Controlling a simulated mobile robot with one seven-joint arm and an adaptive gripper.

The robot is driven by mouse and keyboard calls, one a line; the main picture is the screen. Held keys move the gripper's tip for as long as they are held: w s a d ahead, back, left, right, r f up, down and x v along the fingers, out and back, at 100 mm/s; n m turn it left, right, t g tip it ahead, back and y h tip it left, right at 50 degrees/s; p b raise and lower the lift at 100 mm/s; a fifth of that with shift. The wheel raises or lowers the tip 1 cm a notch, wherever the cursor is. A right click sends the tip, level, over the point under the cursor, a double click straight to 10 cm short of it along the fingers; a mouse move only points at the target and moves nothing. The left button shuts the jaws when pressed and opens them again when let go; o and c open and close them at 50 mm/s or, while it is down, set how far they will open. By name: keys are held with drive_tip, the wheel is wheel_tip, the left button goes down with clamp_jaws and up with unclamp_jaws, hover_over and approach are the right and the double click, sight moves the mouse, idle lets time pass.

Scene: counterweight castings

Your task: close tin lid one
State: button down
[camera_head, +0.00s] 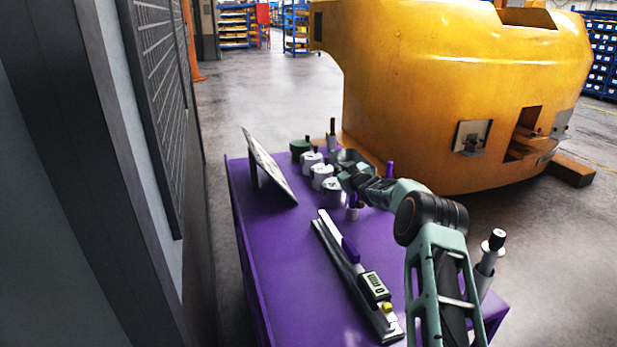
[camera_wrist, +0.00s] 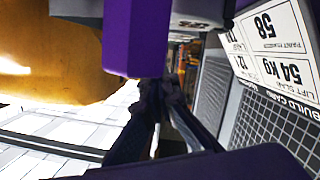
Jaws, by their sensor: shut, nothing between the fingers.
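No lid can be told for certain in either view. A dark green round tin (camera_head: 300,148) stands at the far end of the purple table (camera_head: 290,240), beside several grey slotted cylinders (camera_head: 331,189). My gripper (camera_head: 344,172) is low over the far part of the table, just right of these cylinders. A dark grey-green round shape behind it is partly hidden, and I cannot tell if it is a tin or part of my gripper. In the wrist view my gripper's dark fingers (camera_wrist: 158,95) come together, shut and empty, beneath a purple block (camera_wrist: 137,38).
A tilted build card (camera_head: 268,167) stands at the table's left, and also shows in the wrist view (camera_wrist: 275,45). Purple-topped upright pieces (camera_head: 390,169) stand near my arm. A large yellow casting (camera_head: 440,90) is behind.

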drive_tip(key=shift+w+d+f+b, duration=0.15)
drive_tip(key=shift+d+f+b, duration=0.4)
drive_tip(key=shift+f, duration=0.1)
drive_tip(key=shift+f, duration=0.1)
idle(0.4)
